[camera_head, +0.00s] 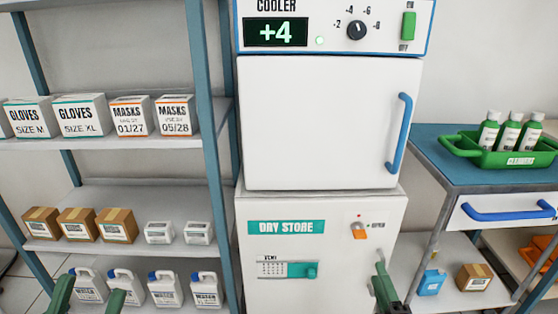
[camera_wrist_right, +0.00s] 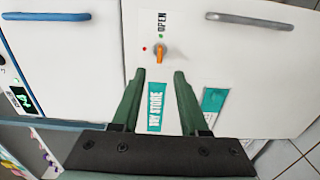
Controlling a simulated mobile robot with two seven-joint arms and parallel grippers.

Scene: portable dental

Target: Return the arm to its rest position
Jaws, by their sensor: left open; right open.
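My left gripper (camera_head: 90,292) shows only its green fingertips at the bottom left, spread apart with nothing between them, in front of the white jugs. My right gripper (camera_head: 384,280) is at the bottom, in front of the right side of the white dry store cabinet (camera_head: 220,215). In the right wrist view the same gripper (camera_wrist_right: 157,76) is open and empty, its two green fingers apart. The cabinet's orange knob (camera_wrist_right: 159,54) shows just beyond the fingertips; I cannot tell the exact gap. Most of both arms is out of view.
The cooler (camera_head: 320,120) stands on the dry store and reads +4. A shelf rack (camera_head: 150,195) with boxes, cartons and jugs is at left. At right, a blue-topped cart (camera_head: 450,172) carries a green tray (camera_head: 462,146) with bottles; a blue box (camera_head: 431,283) and carton sit below.

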